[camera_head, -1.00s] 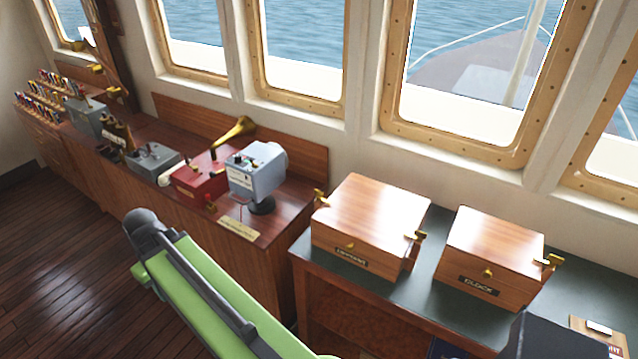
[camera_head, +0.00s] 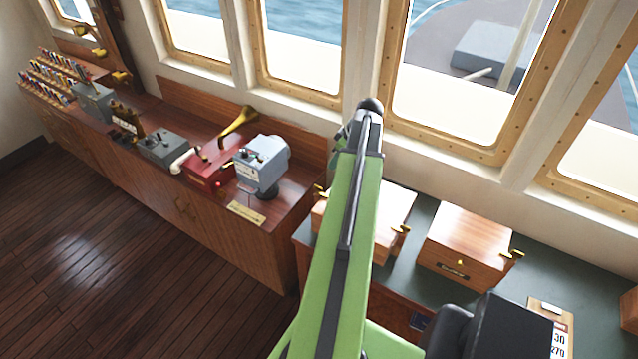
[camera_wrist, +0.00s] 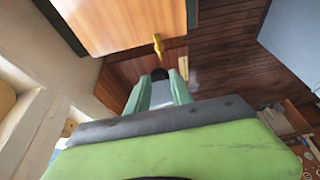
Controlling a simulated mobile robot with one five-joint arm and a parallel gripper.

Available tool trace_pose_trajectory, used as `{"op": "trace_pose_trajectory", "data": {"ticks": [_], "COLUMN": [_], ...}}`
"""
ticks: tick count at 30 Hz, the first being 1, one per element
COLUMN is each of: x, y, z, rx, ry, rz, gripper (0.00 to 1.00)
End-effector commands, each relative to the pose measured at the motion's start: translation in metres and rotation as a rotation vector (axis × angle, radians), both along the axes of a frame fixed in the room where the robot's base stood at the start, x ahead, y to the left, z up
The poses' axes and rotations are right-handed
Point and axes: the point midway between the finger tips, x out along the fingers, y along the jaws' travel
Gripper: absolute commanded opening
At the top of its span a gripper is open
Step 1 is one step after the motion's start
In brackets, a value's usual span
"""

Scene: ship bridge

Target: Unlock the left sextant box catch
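The sextant box (camera_head: 396,212) is a wooden box on the green-topped counter, partly hidden behind my raised green arm in the head view. Its brass left catch (camera_head: 320,191) shows just left of the arm, and its right catch (camera_head: 400,229) is on the other side. In the wrist view the box (camera_wrist: 125,20) fills the top, with a brass catch (camera_wrist: 157,45) at its edge. My gripper (camera_wrist: 160,77) has its two green fingers apart, with nothing seen held between them. The catch lies just beyond the fingertips, seemingly not touched. My gripper is hidden in the head view.
A second wooden box (camera_head: 466,242) with brass fittings stands to the right. Left of the sextant box, a lower wooden console (camera_head: 180,215) carries a grey-blue device (camera_head: 262,165), a red box (camera_head: 208,168) and a brass horn. Windows stand close behind. The floor at left is clear.

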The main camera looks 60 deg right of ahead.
Motion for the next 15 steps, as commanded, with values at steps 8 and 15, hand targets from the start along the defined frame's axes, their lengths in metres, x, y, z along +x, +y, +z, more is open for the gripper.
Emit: {"op": "trace_pose_trajectory", "data": {"ticks": [8,15], "x": [0.013,0.033], "y": [0.000,0.000], "z": [-0.040,-0.090], "rx": [0.000,0.001], "ry": [0.001,0.001], "rz": [0.002,0.001], "gripper": [0.27,0.27]}}
